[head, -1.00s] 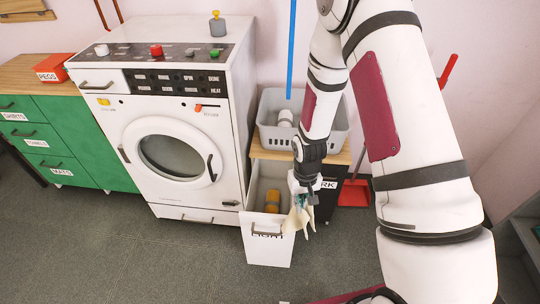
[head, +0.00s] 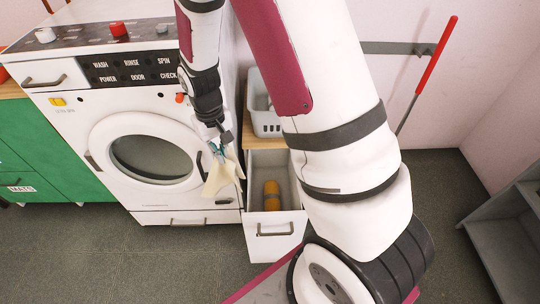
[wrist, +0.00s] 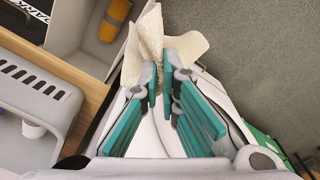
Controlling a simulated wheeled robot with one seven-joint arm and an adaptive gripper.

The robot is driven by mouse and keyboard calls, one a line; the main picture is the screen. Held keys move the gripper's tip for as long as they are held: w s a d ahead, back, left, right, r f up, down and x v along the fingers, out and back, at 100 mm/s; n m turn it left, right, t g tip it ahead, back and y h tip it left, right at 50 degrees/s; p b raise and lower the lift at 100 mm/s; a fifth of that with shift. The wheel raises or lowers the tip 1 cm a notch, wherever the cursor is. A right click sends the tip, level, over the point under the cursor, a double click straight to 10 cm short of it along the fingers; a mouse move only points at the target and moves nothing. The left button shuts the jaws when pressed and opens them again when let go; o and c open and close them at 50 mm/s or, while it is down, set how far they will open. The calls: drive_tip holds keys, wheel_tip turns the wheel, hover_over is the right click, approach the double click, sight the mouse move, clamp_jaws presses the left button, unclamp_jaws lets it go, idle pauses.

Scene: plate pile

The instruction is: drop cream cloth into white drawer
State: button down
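The cream cloth (head: 221,178) hangs from my gripper (head: 218,148) in the head view, in front of the washing machine's right side. It also shows in the wrist view (wrist: 185,48), bunched at the tips of the teal fingers (wrist: 160,88), which are shut on it. The white drawer (head: 270,246) stands pulled open just right of the cloth. A yellow-orange rolled item (head: 271,194) lies inside it. In the wrist view the drawer (wrist: 68,28) is at upper left, with the cloth beside its wall rather than over its opening.
The white washing machine (head: 148,197) stands close on the left. A grey basket (head: 266,124) sits on the wooden top (head: 262,141) behind the drawer. A red-handled tool (head: 437,60) leans at the right wall. A grey shelf (head: 505,235) stands at far right. Floor is clear in front.

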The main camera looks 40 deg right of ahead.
drive_tip(key=w+d+f+m+b, duration=0.4)
drive_tip(key=d+f+m+b, duration=0.15)
drive_tip(key=d+m, duration=0.45)
drive_tip(key=d+f+m+b, duration=0.2)
drive_tip(key=d+f+m, duration=0.3)
drive_tip(key=f, duration=0.3)
drive_tip(key=s+d+f+m+b, duration=0.1)
drive_tip(key=d+f+m+b, duration=0.1)
drive_tip(key=d+f+m, duration=0.4)
wheel_tip(320, 180, down, 3)
drive_tip(key=shift+s+r, duration=0.1)
drive_tip(key=shift+s, duration=0.2)
drive_tip(key=shift+d, duration=0.1)
drive_tip(key=shift+c, duration=2.4)
unclamp_jaws()
